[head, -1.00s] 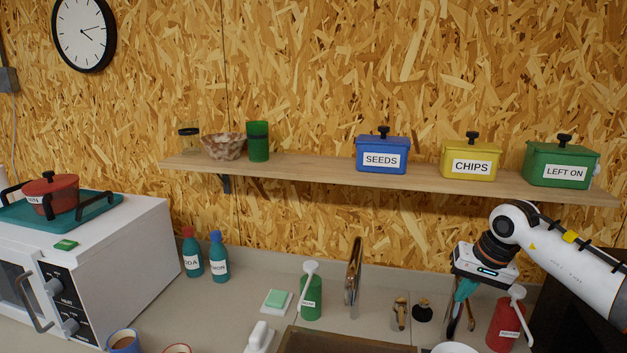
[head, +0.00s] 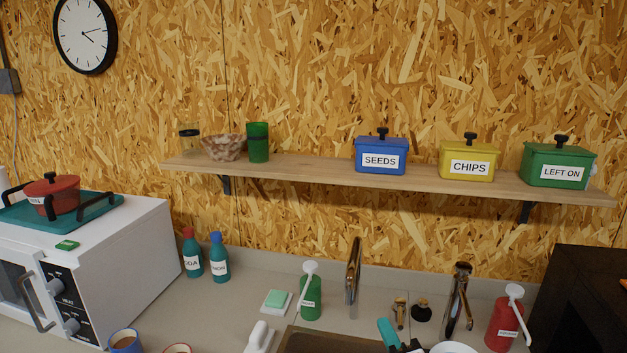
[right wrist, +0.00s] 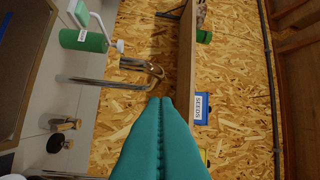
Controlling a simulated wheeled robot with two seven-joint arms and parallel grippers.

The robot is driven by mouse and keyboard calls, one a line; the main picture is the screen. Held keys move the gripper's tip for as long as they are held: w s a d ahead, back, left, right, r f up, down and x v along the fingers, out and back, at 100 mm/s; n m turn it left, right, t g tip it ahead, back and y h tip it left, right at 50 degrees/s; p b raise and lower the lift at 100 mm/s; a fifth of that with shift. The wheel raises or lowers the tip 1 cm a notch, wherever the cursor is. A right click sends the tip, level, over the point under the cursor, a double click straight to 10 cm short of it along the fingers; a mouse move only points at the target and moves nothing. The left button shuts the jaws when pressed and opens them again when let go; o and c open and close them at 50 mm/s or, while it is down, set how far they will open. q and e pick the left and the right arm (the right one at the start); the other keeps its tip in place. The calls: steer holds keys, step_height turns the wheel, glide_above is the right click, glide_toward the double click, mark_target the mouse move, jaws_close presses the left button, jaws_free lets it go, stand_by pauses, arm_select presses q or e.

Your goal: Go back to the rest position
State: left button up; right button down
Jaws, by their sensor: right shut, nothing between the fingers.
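My right gripper (head: 388,333) shows at the bottom edge of the head view, in front of the sink area; only its teal fingers and a bit of dark body are in the picture. In the right wrist view its teal fingers (right wrist: 160,112) are pressed together with nothing between them. The rest of my right arm is out of the head view. My left gripper is in neither view.
A shelf (head: 310,174) holds blue (head: 381,155), yellow (head: 467,161) and green (head: 557,166) lidded boxes. Below stand two taps (head: 353,272), a green pump bottle (head: 311,298) and a red one (head: 504,325). A white microwave (head: 130,262) is at left.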

steer(key=s+d+f+m+g+h, duration=0.2)
steer(key=s+d+f+m+g, duration=0.15)
steer(key=s+f+m, duration=0.3)
steer(key=s+d+f+m+g+h, duration=0.3)
steer(key=s+f+m+g, duration=0.15)
steer(key=f+m, duration=0.25)
steer(key=s+d+f+m+g+y, duration=0.1)
steer(key=s+f+m+g, duration=0.25)
steer(key=s, duration=0.45)
steer(key=s+f+m+g, duration=0.3)
steer(key=s+f+g, duration=0.1)
steer(key=s, duration=0.5)
step_height(320, 180, down, 31)
steer(key=s+g+b, duration=0.1)
steer(key=b, duration=0.4)
steer(key=s+d+f+g+b, duration=0.1)
steer(key=s+d+f+b, duration=0.1)
steer(key=s+f, duration=1.4)
step_height(320, 180, down, 3)
steer(key=shift+s+d+r+b, duration=0.2)
steer(key=shift+d+b, duration=0.15)
steer(key=shift+d, duration=0.15)
